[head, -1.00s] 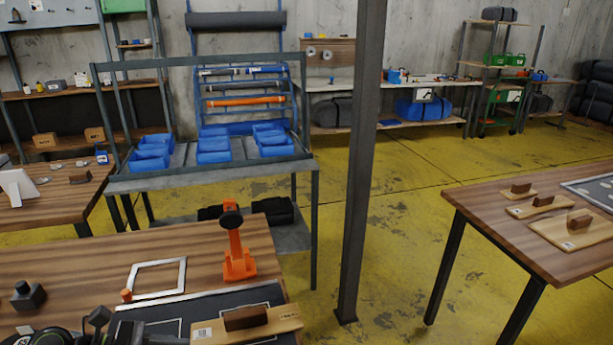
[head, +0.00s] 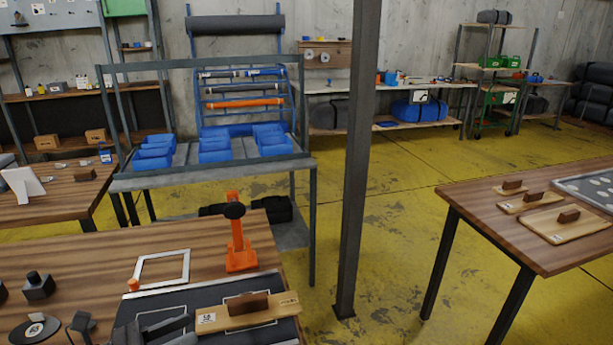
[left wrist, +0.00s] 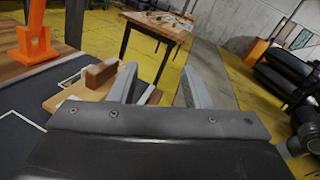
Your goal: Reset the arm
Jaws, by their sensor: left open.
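My left gripper (head: 165,332) is at the bottom of the head view, over the dark mat (head: 215,291) on the near wooden table. In the left wrist view its two fingers (left wrist: 160,88) stand apart with nothing held between them. A wooden board with a dark brown handle (head: 248,308) lies on the mat, to the right of the gripper. The board also shows beyond the fingers in the left wrist view (left wrist: 70,97). My right gripper is in neither view.
An orange stand (head: 240,250) rises at the near table's far right corner, beside a pale square frame (head: 162,268). Dark grey tools (head: 38,286) lie at the left. A steel post (head: 358,160) stands right of the table. Another table (head: 535,235) holds several handled boards.

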